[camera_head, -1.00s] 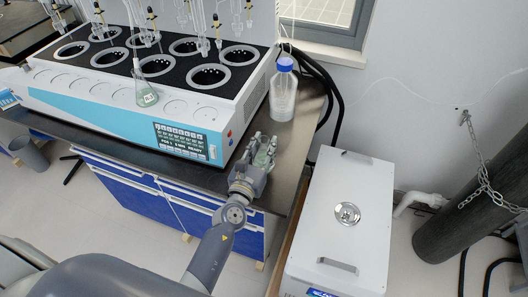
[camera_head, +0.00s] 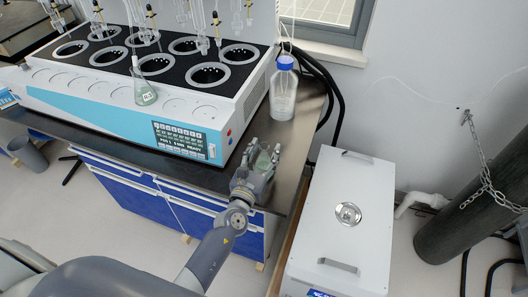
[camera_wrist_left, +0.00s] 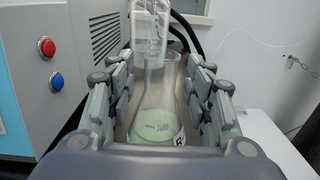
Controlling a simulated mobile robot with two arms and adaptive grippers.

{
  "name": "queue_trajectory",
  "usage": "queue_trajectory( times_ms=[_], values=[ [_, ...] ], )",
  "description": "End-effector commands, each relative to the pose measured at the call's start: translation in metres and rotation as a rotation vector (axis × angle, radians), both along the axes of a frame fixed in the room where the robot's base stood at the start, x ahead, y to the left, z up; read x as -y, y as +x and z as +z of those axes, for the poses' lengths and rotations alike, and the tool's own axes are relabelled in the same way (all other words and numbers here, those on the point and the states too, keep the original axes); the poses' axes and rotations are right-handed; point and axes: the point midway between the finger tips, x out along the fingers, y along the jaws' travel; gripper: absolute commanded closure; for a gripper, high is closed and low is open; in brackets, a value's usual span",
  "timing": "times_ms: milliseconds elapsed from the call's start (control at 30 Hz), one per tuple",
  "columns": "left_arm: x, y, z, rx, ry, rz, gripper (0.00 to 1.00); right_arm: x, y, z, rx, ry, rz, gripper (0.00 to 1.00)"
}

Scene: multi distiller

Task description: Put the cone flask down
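A clear cone flask (camera_wrist_left: 158,110) with pale green liquid stands upright between the fingers of my left gripper in the left wrist view. It also shows, small and partly hidden, in the head view (camera_head: 263,162). My left gripper (camera_head: 266,149) is low over the front right of the dark bench top (camera_head: 292,150). Its fingers are spread on both sides of the flask, with narrow gaps beside the glass. The fingers hide part of the flask's lower sides. My right gripper is not in view.
A blue-capped bottle (camera_head: 283,88) stands behind. A white box unit (camera_head: 343,225) is to the right, beyond the bench edge.

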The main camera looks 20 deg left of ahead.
Motion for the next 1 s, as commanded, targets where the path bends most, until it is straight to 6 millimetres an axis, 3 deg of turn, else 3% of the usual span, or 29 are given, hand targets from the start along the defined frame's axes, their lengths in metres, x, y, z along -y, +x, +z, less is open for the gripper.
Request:
queue_trajectory(
  times_ms=[367, 800, 1000],
  values=[
    [0.000, 0.000, 0.006, 0.000, 0.001, 0.001, 0.50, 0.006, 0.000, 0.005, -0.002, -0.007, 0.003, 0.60],
    [-0.003, -0.081, -0.001, -0.003, 0.001, 0.000, 0.50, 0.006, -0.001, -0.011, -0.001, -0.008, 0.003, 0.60],
    [-0.004, -0.109, 0.000, -0.001, 0.002, 0.000, 0.50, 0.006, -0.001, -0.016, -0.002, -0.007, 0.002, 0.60]
  ],
)
